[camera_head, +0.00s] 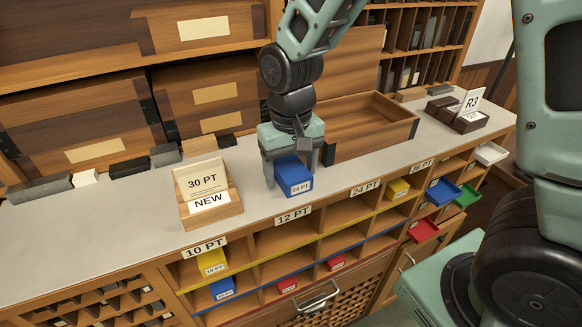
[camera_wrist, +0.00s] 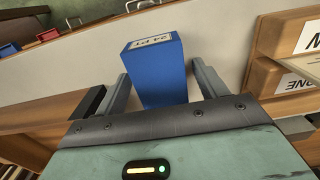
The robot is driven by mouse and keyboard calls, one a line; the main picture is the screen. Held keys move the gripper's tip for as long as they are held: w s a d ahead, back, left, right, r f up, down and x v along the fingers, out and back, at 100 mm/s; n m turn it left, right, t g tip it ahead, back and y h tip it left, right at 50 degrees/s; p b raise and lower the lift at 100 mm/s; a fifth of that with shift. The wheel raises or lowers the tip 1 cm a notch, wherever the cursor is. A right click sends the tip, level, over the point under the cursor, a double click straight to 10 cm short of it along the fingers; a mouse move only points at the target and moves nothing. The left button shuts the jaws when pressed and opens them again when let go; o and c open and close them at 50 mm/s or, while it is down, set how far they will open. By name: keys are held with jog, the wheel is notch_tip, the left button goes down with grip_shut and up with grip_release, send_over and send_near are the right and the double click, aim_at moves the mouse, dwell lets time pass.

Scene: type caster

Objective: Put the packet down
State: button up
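The blue packet labelled 24 PT (camera_head: 292,173) appears to rest on the grey counter (camera_head: 245,180) near its front edge, its label facing front. My gripper (camera_head: 290,172) is above it, fingers pointing down on either side. In the wrist view the packet (camera_wrist: 160,75) lies between the two fingers of my gripper (camera_wrist: 162,70), with a narrow gap on the right and a smaller one on the left. The fingers look open around it. The underside of the packet is hidden.
A wooden holder marked 30 PT NEW (camera_head: 208,195) stands left of my gripper. An open wooden tray (camera_head: 372,130) stands behind and to the right. Dark blocks with an R3 card (camera_head: 468,108) are farther right. Labelled cubbies (camera_head: 285,240) with small packets lie below the counter's edge.

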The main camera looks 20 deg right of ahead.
aim_at(291, 168)
notch_tip(291, 168, up, 12)
jog(key=b, duration=0.3)
jog(key=s+a+f+n, duration=0.3)
jog(key=s+f+n, duration=0.1)
jog(key=s, duration=0.5)
jog(key=s+a+f+n, duration=0.3)
jog(key=s+f, duration=0.2)
jog(key=s, duration=0.4)
jog(key=shift+s+a+f+n+y, duration=0.2)
jog(key=shift+s+n+y, duration=0.1)
jog(key=shift+n, duration=0.1)
